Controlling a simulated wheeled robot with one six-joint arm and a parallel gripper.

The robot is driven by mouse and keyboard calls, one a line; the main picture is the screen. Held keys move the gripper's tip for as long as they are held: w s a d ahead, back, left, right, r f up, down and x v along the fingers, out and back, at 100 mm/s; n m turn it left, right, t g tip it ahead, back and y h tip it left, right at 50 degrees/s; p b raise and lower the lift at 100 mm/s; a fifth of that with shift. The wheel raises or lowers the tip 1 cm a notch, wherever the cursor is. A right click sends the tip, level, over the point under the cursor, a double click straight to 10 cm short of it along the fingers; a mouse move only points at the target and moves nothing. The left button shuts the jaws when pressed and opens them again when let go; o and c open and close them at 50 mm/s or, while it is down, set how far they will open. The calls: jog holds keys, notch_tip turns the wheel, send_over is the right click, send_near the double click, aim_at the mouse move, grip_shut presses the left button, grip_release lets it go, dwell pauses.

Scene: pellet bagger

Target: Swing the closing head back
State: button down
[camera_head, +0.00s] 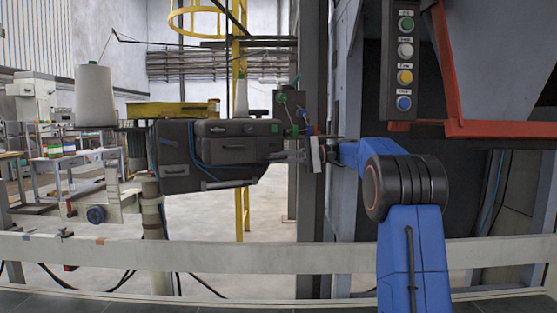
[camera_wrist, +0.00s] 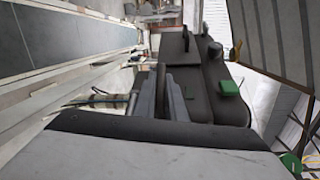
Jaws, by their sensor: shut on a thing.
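The closing head (camera_head: 215,150) is a dark grey sewing-machine-like body with blue hoses, carried on a post (camera_head: 152,210) at the left. A white thread cone (camera_head: 95,97) stands beside it. My gripper (camera_head: 285,156) reaches from the right to the head's right end. In the wrist view the closing head (camera_wrist: 215,85) fills the middle, with a green block on its side. There my gripper (camera_wrist: 163,95) is shut on a dark handle bar at this end of the head. The grip itself is partly hidden by the fingers.
A pale rail (camera_head: 270,258) and a dark conveyor belt (camera_head: 60,299) run across the front. A button panel (camera_head: 405,60) and a red-edged hopper (camera_head: 490,128) hang at the right. A grey upright (camera_head: 311,225) stands close to my gripper. Open floor lies behind the head.

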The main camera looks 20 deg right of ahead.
jog(key=shift+w+d+r, duration=0.1)
jog(key=shift+d+r, duration=0.05)
jog(key=shift+d, duration=0.2)
jog(key=c, duration=1.8)
grip_release()
jog(key=shift+d, duration=0.2)
jog(key=shift+c, duration=0.2)
jog(key=v, duration=1.7)
jog(key=shift+s+d, duration=0.15)
jog(key=shift+s, duration=0.05)
jog(key=shift+s, duration=0.1)
